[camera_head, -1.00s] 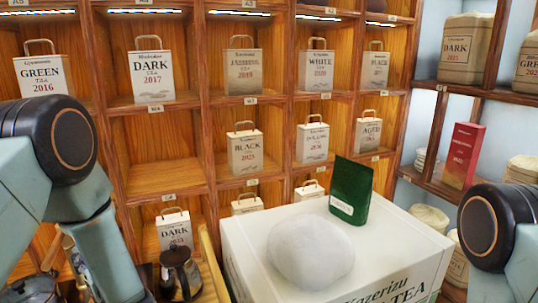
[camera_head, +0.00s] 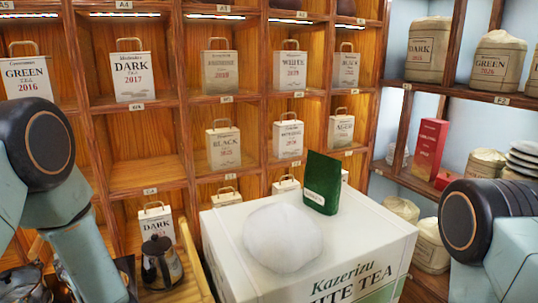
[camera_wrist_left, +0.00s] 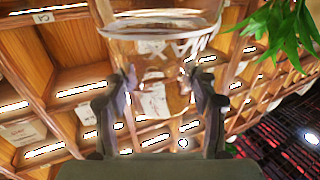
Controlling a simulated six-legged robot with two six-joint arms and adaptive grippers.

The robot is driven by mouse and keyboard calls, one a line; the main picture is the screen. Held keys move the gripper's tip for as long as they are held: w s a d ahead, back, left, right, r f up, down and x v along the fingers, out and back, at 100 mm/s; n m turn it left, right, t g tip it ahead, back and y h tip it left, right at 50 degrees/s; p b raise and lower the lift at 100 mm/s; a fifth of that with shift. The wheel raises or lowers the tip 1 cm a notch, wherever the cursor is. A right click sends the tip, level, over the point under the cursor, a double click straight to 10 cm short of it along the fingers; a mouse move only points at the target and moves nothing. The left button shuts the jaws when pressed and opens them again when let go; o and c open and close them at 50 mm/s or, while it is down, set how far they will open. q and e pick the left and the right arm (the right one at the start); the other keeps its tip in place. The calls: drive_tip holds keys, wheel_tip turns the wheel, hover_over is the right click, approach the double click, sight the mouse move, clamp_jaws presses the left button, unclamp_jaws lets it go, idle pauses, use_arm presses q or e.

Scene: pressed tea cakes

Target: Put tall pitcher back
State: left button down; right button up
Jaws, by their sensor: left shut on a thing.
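A clear glass pitcher (camera_wrist_left: 150,55) shows in the left wrist view, with a wide rim at the top and shelves visible through it. My left gripper (camera_wrist_left: 160,88) is shut on it, one dark finger on each side. In the head view my left arm runs down past the lower left edge, so its gripper and the held pitcher are out of sight there. My right arm shows at the right edge, with its gripper out of view.
A wooden shelf wall holds tea bags, with one empty compartment (camera_head: 145,172). A dark-lidded pot (camera_head: 160,262) stands low left. A large white tea box (camera_head: 350,240) carries a white lump (camera_head: 282,238) and a green packet (camera_head: 322,183). Leaves (camera_wrist_left: 275,35) hang in the wrist view.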

use_arm(q)
drive_tip(key=d+r, duration=0.1)
drive_tip(key=d+r+m+t+h, duration=0.1)
drive_tip(key=d, duration=0.1)
drive_tip(key=s+d+f+m+t+h+b, duration=0.2)
drive_tip(key=d+f+h+b, duration=0.4)
drive_tip(key=d+f, duration=0.3)
drive_tip(key=s+d+f+m+t+h+b, duration=0.3)
drive_tip(key=d+f+m+h+b, duration=0.4)
drive_tip(key=d+f, duration=0.3)
drive_tip(key=d+t+b, duration=0.1)
drive_tip(key=d, duration=0.3)
drive_tip(key=shift+s+d+f+m, duration=0.25)
drive_tip(key=shift+f+m, duration=0.05)
use_arm(e)
wheel_tip(320, 180, down, 14)
drive_tip(key=shift+d+f, duration=0.25)
drive_tip(key=shift+c, duration=0.5)
drive_tip(key=shift+s, duration=0.1)
